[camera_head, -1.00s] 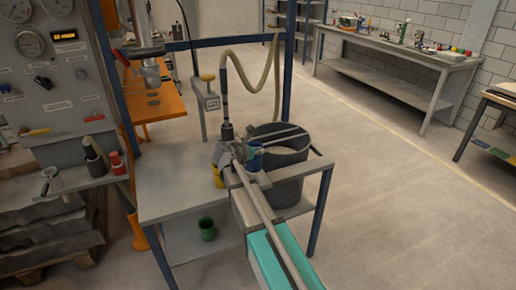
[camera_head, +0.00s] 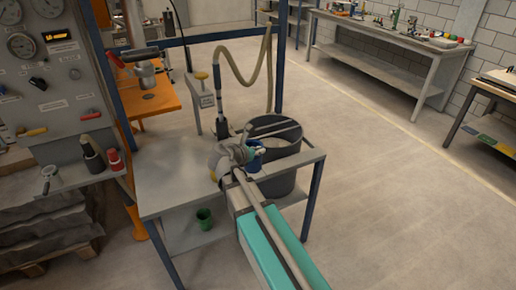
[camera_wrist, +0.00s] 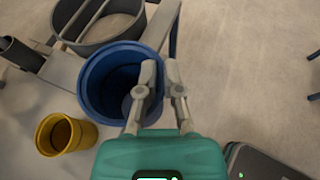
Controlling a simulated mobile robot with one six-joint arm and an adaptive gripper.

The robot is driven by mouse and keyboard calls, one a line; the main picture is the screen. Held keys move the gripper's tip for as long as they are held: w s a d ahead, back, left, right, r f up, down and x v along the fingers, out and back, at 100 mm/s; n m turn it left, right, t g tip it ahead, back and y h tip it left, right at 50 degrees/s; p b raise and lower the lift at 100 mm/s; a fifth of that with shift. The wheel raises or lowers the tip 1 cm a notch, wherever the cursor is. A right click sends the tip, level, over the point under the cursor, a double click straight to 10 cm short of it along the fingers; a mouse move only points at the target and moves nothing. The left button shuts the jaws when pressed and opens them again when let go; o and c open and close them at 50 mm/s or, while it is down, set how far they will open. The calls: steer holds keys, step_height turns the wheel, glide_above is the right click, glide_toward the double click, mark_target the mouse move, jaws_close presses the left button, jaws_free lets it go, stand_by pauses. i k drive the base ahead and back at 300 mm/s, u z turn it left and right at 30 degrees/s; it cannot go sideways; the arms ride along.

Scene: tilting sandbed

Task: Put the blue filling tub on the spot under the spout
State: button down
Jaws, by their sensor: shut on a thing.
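The blue filling tub (camera_wrist: 89,91) shows large in the wrist view, its open mouth facing the camera. My gripper (camera_wrist: 160,75) is shut on its right-hand wall, one finger over the inside and one outside. In the head view a little of the blue tub (camera_head: 255,161) shows behind my gripper (camera_head: 246,153), over the right part of the grey table (camera_head: 165,180). I cannot tell whether the tub touches the table. The spout and its spot are not clear; a hose nozzle (camera_head: 223,127) hangs just left of the large bin.
A large dark bin (camera_head: 283,178) stands close behind the tub. A yellow tub (camera_wrist: 86,134) is beside the blue one. A green cup (camera_head: 204,217) is on the lower shelf. A gauge panel (camera_head: 75,95) stands left. The table's left part is clear.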

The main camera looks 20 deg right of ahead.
mark_target(172, 171)
steer(key=k, duration=1.35)
steer(key=u, duration=0.6)
steer(key=i, duration=1.8)
steer(key=z, duration=0.7)
